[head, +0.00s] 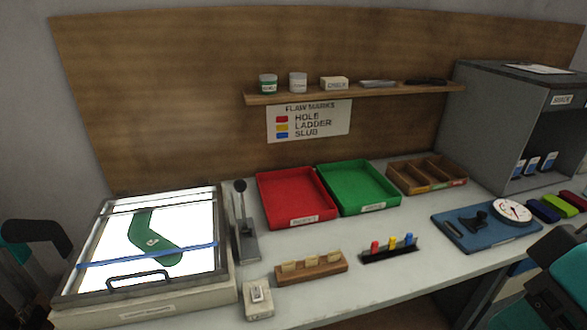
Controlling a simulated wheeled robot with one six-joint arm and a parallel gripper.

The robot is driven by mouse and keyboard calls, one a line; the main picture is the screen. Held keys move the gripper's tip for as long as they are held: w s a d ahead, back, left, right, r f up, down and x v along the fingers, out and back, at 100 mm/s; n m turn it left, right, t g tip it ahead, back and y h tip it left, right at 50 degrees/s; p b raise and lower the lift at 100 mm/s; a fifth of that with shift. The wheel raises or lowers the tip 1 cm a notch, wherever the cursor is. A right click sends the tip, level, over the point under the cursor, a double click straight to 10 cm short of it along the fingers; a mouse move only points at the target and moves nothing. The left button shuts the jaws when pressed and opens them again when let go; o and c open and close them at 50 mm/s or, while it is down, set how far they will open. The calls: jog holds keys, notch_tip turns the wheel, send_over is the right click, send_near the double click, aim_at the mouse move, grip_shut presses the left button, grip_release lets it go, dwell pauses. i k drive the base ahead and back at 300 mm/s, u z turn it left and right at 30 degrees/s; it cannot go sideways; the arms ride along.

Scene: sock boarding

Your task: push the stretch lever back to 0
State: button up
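The stretch lever (241,208) stands just right of the light box. It is a thin grey arm with a dark knob on top, rising nearly upright from a narrow grey base (248,247). Any scale or 0 mark on the base is too small to read. The light box (150,305) has a lit white top under a hinged frame with a dark handle. A green sock (155,245) lies flat on the lit top, crossed by a blue bar (190,248). I see no gripper fingers in the head view, and nothing touches the lever.
A small switch box (258,300) and a wooden block (312,268) sit in front of the lever. A red tray (325,215) and a green tray (391,205) lie to its right. Above the lever is open room. A shelf (350,93) hangs behind.

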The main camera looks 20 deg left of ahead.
aim_at(240, 185)
jog(key=u, duration=0.1)
jog(key=i, duration=1.05)
jog(key=u, duration=0.45)
